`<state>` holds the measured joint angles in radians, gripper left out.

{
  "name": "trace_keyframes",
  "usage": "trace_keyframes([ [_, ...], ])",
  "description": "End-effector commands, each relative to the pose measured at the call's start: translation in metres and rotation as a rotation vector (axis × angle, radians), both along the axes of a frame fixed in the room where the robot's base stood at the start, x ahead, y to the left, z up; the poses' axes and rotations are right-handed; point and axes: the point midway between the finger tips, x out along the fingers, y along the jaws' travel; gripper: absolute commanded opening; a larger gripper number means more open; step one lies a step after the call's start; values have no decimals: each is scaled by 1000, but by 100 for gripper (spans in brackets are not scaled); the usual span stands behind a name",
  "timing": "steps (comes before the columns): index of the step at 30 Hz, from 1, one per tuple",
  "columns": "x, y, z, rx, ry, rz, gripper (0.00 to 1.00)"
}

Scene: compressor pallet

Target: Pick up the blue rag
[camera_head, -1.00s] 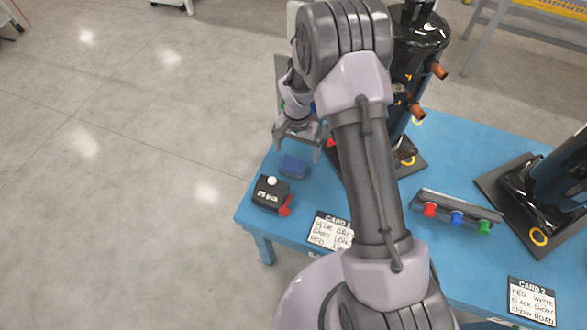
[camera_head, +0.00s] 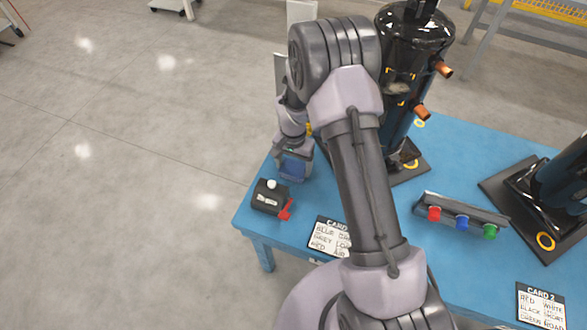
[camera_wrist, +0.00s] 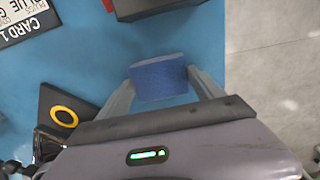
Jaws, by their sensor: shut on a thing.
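The blue rag (camera_wrist: 158,79) is a folded dark blue block between my gripper's two fingers in the wrist view. In the head view the blue rag (camera_head: 292,167) shows at the table's left end, just behind the black box. My gripper (camera_head: 293,168) is around it with the fingers at its sides. In the wrist view my gripper (camera_wrist: 159,84) is shut on the rag. I cannot tell whether the rag still touches the table.
A black box (camera_head: 266,198) with a white knob and a red part stands close in front of the rag. Card 1 (camera_head: 325,238) lies nearby. A tall black compressor (camera_head: 405,80) stands behind. A rack with red, blue and green caps (camera_head: 462,213) lies right. Blue table (camera_head: 415,245) is partly clear.

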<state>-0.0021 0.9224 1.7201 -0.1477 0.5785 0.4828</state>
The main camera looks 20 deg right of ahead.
Motion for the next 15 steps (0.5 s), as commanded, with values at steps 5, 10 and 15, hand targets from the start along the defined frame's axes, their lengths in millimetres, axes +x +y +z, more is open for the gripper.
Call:
trace_keyframes([
  [5, 0, 0, 6, -1, -1, 0, 37],
  [10, 1, 0, 30, 0, -2, 0, 37],
  [15, -17, -12, 40, 0, 2, -1, 37],
])
